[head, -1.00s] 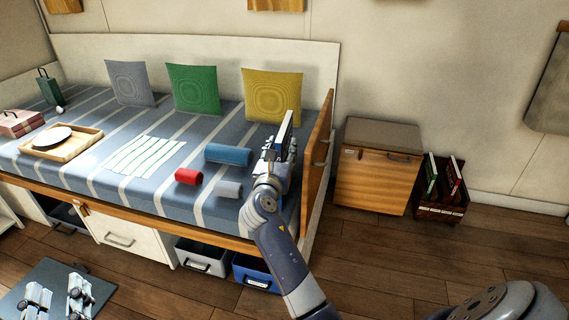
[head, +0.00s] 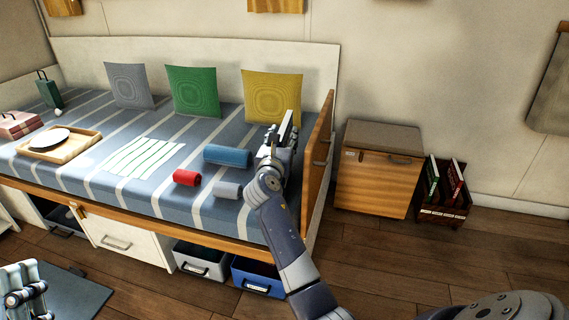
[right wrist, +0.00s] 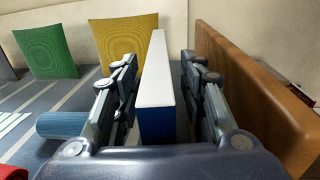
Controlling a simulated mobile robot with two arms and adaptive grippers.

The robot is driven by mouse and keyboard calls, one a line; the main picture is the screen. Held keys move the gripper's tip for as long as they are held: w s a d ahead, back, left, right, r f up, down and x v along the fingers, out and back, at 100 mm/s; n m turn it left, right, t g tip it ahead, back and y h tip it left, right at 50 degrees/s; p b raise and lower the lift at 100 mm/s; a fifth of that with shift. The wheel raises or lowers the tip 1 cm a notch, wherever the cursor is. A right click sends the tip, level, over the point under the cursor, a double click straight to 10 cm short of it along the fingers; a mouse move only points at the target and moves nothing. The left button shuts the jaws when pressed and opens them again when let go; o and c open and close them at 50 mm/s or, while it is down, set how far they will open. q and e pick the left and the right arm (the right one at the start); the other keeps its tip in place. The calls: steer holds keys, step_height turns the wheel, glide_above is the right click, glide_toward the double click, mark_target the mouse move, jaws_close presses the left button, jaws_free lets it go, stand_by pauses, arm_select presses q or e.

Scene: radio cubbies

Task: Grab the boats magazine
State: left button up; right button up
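A thin upright magazine or book (head: 286,124) with a white top edge stands near the right end of the bed. In the right wrist view it (right wrist: 155,80) shows a white top and a blue end face. Its cover picture is hidden, so I cannot tell whether it shows boats. My right gripper (head: 277,143) has one finger on each side of it. In the right wrist view (right wrist: 160,75) narrow gaps show between the fingers and the magazine. My left gripper (head: 25,288) is partly cut off at the lower left corner, its opening unclear.
The wooden bed end panel (head: 318,150) rises close to the right of my right gripper. A blue roll (head: 228,155), a red roll (head: 187,177) and a grey roll (head: 227,189) lie to its left. A crate (head: 440,213) with books stands by the cabinet (head: 378,184).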

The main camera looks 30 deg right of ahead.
jaws_close()
steer(key=shift+r, duration=0.1)
steer(key=shift+r, duration=0.1)
stand_by(0.3)
